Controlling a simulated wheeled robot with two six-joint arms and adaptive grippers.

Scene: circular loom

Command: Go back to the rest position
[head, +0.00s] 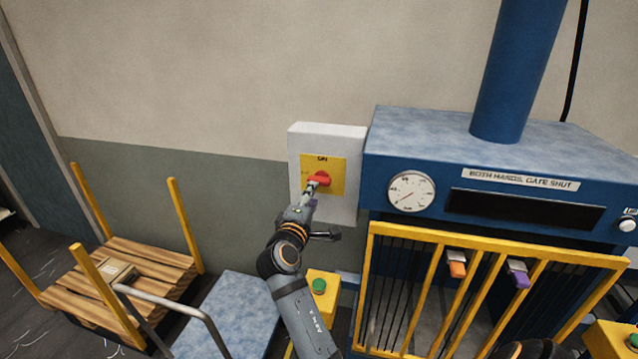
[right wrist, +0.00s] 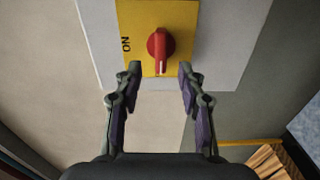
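My right gripper (head: 309,192) is in front of a red rotary switch knob (head: 319,179) on a yellow plate (head: 337,168). In the right wrist view its two fingers (right wrist: 160,78) are spread apart and empty, with the red knob (right wrist: 161,46) just beyond and between the fingertips. The knob's white mark points down in that view, at a right angle to the ON label on the left. Whether a fingertip touches the knob cannot be told. My left gripper is not in view.
The switch's white box (head: 347,207) is on the wall beside a blue press (head: 420,145) with a yellow barred gate (head: 470,240). A green button box (head: 321,290) is close right of my arm. A wooden cart (head: 150,257) and a blue-topped trolley (head: 235,310) stand left.

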